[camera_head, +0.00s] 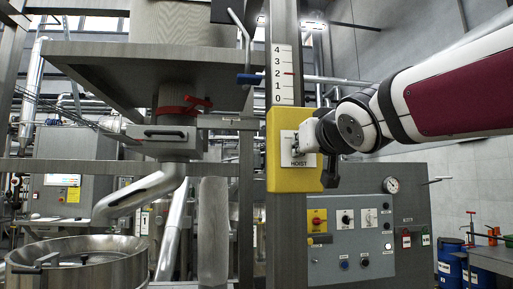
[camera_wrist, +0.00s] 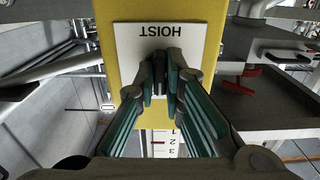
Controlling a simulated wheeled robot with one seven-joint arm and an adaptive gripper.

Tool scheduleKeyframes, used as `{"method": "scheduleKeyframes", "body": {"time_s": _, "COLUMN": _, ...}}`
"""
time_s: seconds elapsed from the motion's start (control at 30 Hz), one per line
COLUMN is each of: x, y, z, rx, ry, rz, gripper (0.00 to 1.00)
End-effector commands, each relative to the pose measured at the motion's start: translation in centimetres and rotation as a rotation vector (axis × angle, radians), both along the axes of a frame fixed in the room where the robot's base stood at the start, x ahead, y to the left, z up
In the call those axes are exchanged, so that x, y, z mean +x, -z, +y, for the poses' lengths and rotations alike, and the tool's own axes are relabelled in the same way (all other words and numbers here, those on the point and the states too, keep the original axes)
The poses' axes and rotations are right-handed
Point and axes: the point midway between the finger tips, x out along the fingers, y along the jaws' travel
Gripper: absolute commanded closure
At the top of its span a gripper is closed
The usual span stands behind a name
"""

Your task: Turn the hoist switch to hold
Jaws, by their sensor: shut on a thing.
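The hoist switch is a small dark knob (camera_wrist: 159,62) on a white plate marked HOIST (camera_head: 293,161), fixed to a yellow box (camera_head: 287,182) on a steel post. My gripper (camera_wrist: 160,82) is shut on the knob, with its fingers on both sides of it. In the head view my gripper (camera_head: 301,142) reaches in from the right and hides most of the knob. The plate and its label appear upside down in the wrist view. Position markings other than HOIST cannot be read, so the switch setting cannot be told.
A scale (camera_head: 284,75) numbered 0 to 4 stands above the box, with a red mark near 2. A control panel (camera_head: 350,240) with knobs and a gauge stands behind at lower right. A red-handled valve (camera_head: 185,108) and a round steel vessel (camera_head: 80,262) are at left.

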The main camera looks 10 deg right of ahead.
Motion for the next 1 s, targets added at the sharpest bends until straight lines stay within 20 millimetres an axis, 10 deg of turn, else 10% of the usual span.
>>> {"method": "scheduleKeyframes", "body": {"time_s": 0.13, "x": 0.0, "y": 0.1, "z": 0.0, "rx": 0.000, "ry": 0.001, "rz": 0.002, "gripper": 0.70}}
{"method": "scheduleKeyframes", "body": {"time_s": 0.53, "x": -0.7, "y": 0.0, "z": 0.0, "rx": 0.001, "ry": 0.000, "rz": -0.001, "gripper": 0.70}}
{"method": "scheduleKeyframes", "body": {"time_s": 1.0, "x": -9.2, "y": -0.1, "z": 0.0, "rx": 0.001, "ry": 0.000, "rz": -0.003, "gripper": 0.70}}
